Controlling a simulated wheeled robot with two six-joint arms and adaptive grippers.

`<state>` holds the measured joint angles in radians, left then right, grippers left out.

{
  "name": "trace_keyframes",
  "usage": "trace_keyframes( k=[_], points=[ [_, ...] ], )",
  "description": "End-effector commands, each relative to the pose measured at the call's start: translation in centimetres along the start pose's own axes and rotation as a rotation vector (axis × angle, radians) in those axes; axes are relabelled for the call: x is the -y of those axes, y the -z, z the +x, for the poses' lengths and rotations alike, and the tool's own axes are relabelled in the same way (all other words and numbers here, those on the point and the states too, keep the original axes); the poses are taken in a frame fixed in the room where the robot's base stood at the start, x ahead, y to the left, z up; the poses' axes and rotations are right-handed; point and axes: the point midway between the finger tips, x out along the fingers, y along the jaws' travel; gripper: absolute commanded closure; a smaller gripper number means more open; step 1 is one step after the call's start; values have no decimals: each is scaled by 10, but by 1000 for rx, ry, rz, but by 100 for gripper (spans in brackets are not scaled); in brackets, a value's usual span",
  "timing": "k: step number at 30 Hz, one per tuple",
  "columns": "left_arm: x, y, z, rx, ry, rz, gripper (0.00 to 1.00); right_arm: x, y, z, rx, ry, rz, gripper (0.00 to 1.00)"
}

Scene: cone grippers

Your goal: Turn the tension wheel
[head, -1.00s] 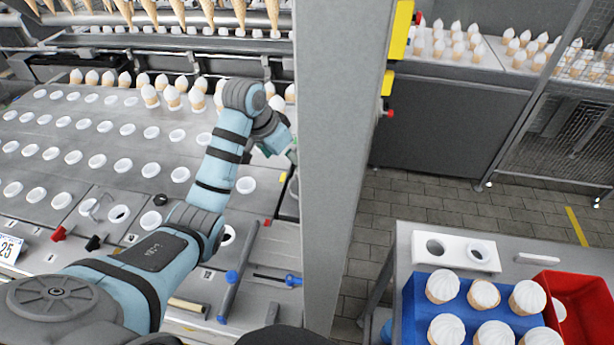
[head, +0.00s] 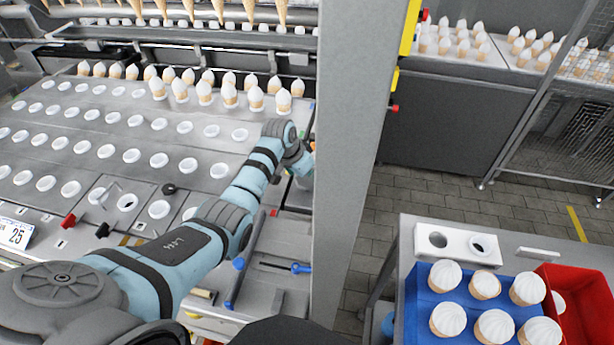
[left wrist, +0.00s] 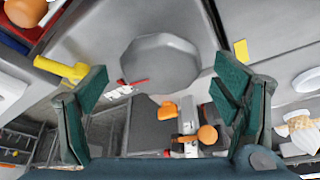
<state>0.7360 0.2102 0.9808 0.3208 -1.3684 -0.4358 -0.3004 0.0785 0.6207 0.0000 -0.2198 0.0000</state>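In the left wrist view a grey, many-sided disc (left wrist: 160,62), which looks like the tension wheel, sits on a grey metal face. A red pointer and a small white label lie at its lower left edge. My left gripper (left wrist: 159,88) has its green fingers spread wide, one to each side of the disc's lower part, with nothing between them touching. In the head view my left gripper (head: 303,168) is partly hidden by the grey post, and the wheel cannot be made out there. My right gripper is in neither view.
The grey post (head: 362,150) stands just right of my left gripper. A yellow handle (left wrist: 62,70) and orange knobs (left wrist: 207,134) show near the wheel. Cones stand along the tray plate (head: 110,135). A blue crate (head: 415,300) and red bin (head: 590,285) sit on the right cart.

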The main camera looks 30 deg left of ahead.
Motion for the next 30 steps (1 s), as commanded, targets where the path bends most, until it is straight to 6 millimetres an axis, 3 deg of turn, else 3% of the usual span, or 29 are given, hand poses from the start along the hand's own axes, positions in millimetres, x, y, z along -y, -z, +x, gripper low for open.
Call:
trace_keyframes(
  k=[1,7,8,20,30],
  points=[
    [0,0,0,0,0,0,31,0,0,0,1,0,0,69],
    [0,0,0,0,0,0,63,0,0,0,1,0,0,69],
    [0,0,0,0,0,0,64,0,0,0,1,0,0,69],
    [-1,0,0,0,25,-63,64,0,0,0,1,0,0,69],
    [-2,1,0,0,118,-287,64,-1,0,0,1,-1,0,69]
  ],
)
